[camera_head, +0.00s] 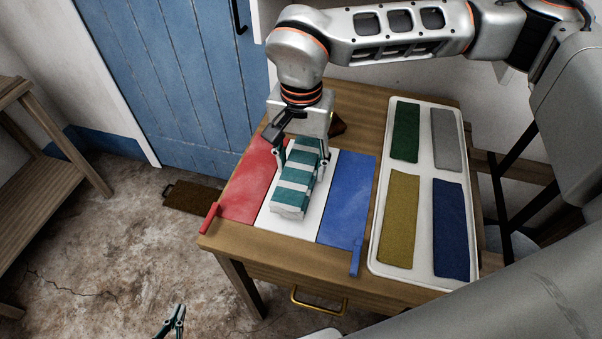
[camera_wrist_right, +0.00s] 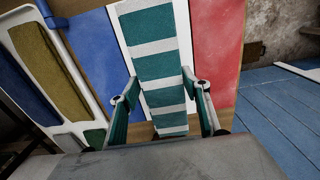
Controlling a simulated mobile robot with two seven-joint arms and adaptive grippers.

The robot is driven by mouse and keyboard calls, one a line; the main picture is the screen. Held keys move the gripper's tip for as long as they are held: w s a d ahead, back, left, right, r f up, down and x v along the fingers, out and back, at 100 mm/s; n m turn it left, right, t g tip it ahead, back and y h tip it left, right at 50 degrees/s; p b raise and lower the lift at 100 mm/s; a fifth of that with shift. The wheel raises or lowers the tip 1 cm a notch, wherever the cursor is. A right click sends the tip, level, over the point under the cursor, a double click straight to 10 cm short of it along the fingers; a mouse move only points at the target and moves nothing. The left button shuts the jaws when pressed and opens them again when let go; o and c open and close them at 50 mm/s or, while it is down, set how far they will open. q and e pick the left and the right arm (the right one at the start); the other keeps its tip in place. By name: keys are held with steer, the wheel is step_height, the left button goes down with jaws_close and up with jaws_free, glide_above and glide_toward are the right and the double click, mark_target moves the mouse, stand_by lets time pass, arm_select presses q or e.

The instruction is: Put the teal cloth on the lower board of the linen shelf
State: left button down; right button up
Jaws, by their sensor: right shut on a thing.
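The teal cloth (camera_head: 296,178), striped teal and white and folded into a long block, is over the white panel in the middle of the wooden table. My right gripper (camera_head: 303,154) comes down from above and is shut on its far end. In the right wrist view the cloth (camera_wrist_right: 158,62) runs between the two fingers (camera_wrist_right: 162,98). I cannot tell whether the cloth touches the panel. The linen shelf appears to be the wooden rack at the left, with its lower board (camera_head: 36,196) bare. My left gripper (camera_head: 176,318) shows only its fingertips at the bottom edge, away from everything.
A red panel (camera_head: 248,188) and a blue panel (camera_head: 346,197) flank the white one. A white tray (camera_head: 422,172) with several folded cloths lies at the table's right. A blue door (camera_head: 185,75) stands behind. The floor between table and rack is mostly clear, with a brown mat (camera_head: 195,197).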

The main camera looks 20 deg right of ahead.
steer(key=shift+f, duration=1.95)
steer(key=o, duration=1.1)
